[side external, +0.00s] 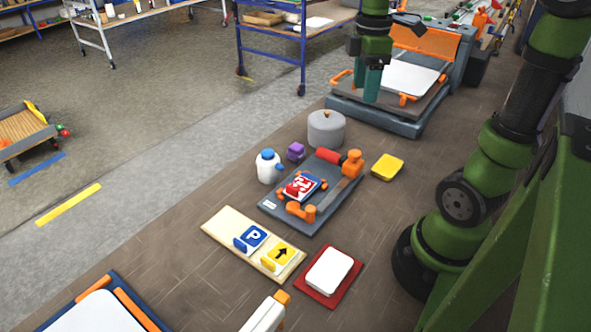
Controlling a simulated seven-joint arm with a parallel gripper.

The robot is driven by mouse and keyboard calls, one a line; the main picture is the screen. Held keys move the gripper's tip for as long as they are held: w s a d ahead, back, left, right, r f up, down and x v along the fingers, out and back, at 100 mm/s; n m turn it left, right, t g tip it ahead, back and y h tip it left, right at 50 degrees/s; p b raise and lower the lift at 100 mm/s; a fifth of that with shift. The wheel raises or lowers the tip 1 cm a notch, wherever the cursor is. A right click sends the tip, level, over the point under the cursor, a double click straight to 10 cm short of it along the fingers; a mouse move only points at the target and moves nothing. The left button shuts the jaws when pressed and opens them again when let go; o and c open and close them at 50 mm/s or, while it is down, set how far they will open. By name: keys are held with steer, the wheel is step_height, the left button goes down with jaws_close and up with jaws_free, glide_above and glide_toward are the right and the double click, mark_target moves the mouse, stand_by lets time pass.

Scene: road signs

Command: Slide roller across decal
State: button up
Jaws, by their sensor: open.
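A red cylinder that looks like the roller (329,157) lies at the back edge of a dark grey board, beside an orange knob-like part (352,162). I cannot tell whether the two are joined. A red and white decal (303,184) sits on a small blue-edged plate in the middle of the grey board (272,204). A red lump covers its left part. My gripper (365,90) points down with teal fingers, open and empty. In the picture it is above and right of the roller, apart from it and in front of the rear machine.
Orange clamps (300,211) stand on the board's front part. A grey pot (326,128), white bottle (268,167), purple block (296,152) and yellow pad (387,167) surround it. A wooden board (225,224) holds blue and yellow signs. A white pad on red (330,272) lies in front.

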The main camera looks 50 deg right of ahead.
mark_target(355, 153)
step_height(355, 153, down, 17)
steer(key=shift+r, duration=0.1)
stand_by(0.3)
jaws_close()
stand_by(0.4)
